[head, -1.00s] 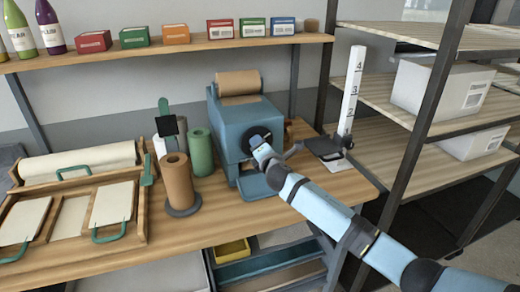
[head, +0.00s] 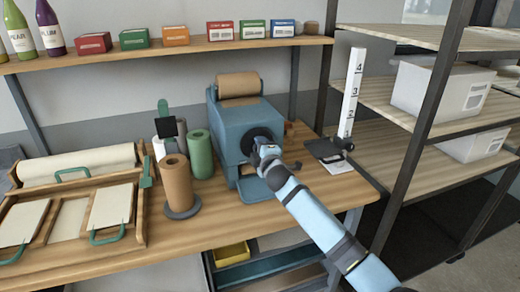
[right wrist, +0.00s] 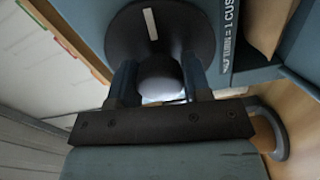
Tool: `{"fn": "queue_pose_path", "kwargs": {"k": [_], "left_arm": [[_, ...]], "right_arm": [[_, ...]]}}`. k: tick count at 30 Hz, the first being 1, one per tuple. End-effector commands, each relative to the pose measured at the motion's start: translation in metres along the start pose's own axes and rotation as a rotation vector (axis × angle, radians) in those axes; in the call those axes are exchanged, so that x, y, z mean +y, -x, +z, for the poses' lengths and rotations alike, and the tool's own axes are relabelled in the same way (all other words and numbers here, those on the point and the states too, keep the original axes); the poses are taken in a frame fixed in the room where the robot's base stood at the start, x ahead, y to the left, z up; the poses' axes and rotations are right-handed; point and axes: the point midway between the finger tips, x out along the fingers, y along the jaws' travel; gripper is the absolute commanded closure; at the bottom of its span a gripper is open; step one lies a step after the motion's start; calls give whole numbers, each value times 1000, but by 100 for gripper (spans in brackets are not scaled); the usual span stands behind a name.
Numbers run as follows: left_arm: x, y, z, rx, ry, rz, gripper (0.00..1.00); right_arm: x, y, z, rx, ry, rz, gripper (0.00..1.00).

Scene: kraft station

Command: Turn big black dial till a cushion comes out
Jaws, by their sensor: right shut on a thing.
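The blue cushion machine (head: 240,122) stands on the wooden bench with a brown paper roll (head: 238,85) on top. Its big black dial (head: 256,138) is on the front face, partly hidden by my right gripper (head: 266,152). In the right wrist view the dial (right wrist: 125,38) shows a white mark near its top, and my right gripper (right wrist: 160,85) is shut on the dial's rounded central knob (right wrist: 160,72). A blue tray (head: 253,188) juts out below the dial; I see no cushion on it. My left gripper is not in view.
Brown (head: 178,185) and green (head: 200,153) rolls stand left of the machine. A black-based stand with a numbered white post (head: 350,92) is to its right. A shelf rack (head: 400,150) stands at the right.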

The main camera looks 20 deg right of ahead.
Motion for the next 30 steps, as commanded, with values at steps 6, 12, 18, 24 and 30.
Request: {"fn": "queue_pose_path", "kwargs": {"k": [6, 12, 18, 24, 30], "left_arm": [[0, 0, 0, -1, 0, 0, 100], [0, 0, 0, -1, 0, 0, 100], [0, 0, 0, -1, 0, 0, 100], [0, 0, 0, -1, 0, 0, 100], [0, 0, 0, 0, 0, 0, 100]], "right_arm": [[0, 0, 0, 0, -23, 0, 79], [0, 0, 0, 0, -24, 0, 79], [0, 0, 0, 0, -23, 0, 40], [0, 0, 0, 0, -22, 0, 31], [-1, 5, 0, 0, -22, -1, 31]]}}
